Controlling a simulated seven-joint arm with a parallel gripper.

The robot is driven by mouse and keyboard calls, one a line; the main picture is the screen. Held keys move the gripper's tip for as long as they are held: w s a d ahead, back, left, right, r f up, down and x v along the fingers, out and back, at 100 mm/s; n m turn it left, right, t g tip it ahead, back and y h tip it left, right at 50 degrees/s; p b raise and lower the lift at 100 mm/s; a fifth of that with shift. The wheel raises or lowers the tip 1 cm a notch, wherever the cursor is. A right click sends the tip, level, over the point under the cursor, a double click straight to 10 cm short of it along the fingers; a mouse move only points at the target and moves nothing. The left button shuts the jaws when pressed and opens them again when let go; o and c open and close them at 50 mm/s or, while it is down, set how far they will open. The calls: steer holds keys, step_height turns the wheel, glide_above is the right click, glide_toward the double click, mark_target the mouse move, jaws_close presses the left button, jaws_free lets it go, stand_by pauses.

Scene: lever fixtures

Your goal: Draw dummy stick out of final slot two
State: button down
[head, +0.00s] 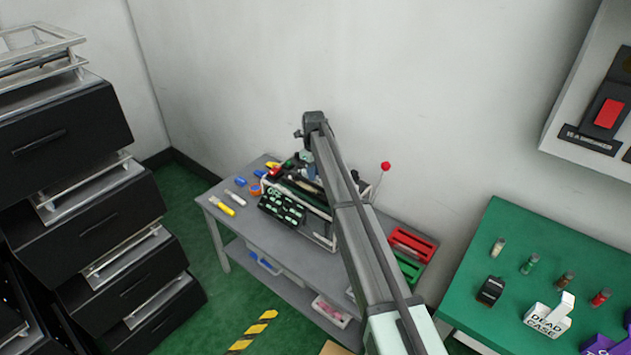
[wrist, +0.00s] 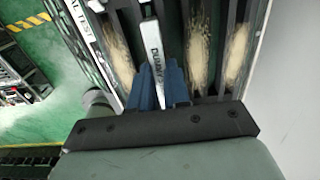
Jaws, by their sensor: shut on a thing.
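The dummy stick (wrist: 150,38) is a pale, narrow bar marked "DUMMY" in the wrist view. My gripper (wrist: 158,66) has blue fingers on either side of it and is shut on it. The stick runs along a dark slot of the test fixture (wrist: 75,18), whose label reads "AL TEST" where visible. Other slots with tan, brush-like strips (wrist: 201,45) lie to either side. I cannot tell how deep the stick sits. In the head view the fixture (head: 318,228) stands on the grey table, and my arm hides part of it; the stick cannot be made out there.
The grey table (head: 262,238) also carries blue and yellow small items on its left, and red (head: 413,243) and green trays on its right. A red-knobbed lever (head: 385,167) rises behind my arm. A green table (head: 520,240) stands at right, black drawers (head: 70,135) at left.

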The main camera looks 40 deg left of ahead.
steer(key=c, duration=1.7)
jaws_free()
jaws_close()
steer(key=shift+r, duration=0.8)
steer(key=shift+r, duration=1.45)
steer(key=shift+r, duration=0.1)
steer(key=shift+r, duration=0.95)
